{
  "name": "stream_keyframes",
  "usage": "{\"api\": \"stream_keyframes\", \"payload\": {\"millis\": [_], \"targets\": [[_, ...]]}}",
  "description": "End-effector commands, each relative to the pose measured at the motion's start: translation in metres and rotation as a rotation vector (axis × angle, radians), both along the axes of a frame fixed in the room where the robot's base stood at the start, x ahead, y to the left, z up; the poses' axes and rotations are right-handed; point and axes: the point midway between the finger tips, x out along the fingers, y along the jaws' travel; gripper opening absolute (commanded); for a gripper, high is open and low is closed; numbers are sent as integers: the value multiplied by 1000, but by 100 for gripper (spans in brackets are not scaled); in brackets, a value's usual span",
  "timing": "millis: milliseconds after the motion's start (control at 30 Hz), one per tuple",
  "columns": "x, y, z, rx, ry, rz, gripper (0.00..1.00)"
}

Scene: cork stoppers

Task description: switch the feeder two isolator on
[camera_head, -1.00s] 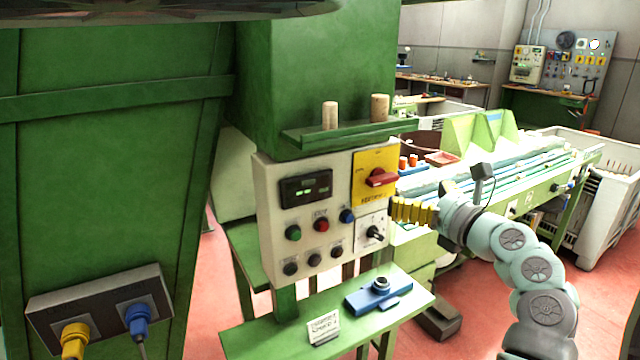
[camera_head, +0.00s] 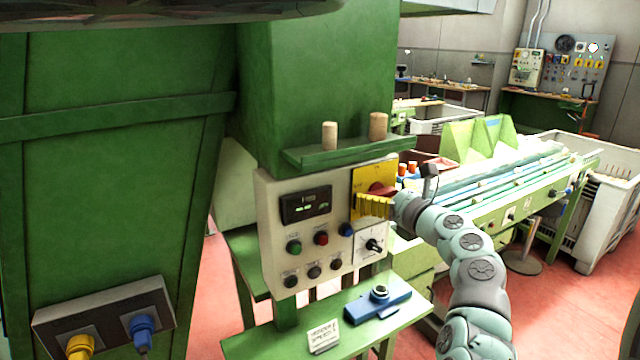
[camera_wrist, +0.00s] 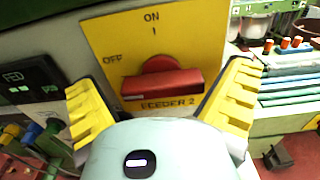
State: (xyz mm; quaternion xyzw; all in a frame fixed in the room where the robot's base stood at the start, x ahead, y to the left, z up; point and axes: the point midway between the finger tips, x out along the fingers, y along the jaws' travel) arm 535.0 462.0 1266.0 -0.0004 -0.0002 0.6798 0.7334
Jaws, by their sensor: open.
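The feeder two isolator is a red rotary handle (camera_wrist: 162,82) on a yellow plate (camera_wrist: 190,35) marked ON at the top, OFF at the left and FEEDER 2 below. Its bar lies horizontal, toward OFF. In the head view the red handle (camera_head: 380,188) shows partly above my gripper (camera_head: 374,206). In the wrist view my gripper (camera_wrist: 163,108) is open, with one yellow finger on each side of the handle. I cannot tell whether the fingers touch it. My gripper's body hides the area below the plate.
The cream control panel (camera_head: 268,220) also carries a display (camera_head: 306,205), several push buttons and a black selector knob (camera_head: 373,245). A green shelf (camera_head: 345,152) with two corks sits above. A green ledge with a blue device (camera_head: 378,301) and a card (camera_head: 323,336) lies below.

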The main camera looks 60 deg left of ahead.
Motion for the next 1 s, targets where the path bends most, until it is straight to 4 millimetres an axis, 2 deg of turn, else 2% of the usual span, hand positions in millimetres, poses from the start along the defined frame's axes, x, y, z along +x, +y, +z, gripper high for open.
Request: {"api": "stream_keyframes", "payload": {"millis": [167,733,1000], "targets": [[1,-1,0,0,0,-3,100],[2,-1,0,1,1,-3,41],[1,-1,0,1,3,-3,39]]}}
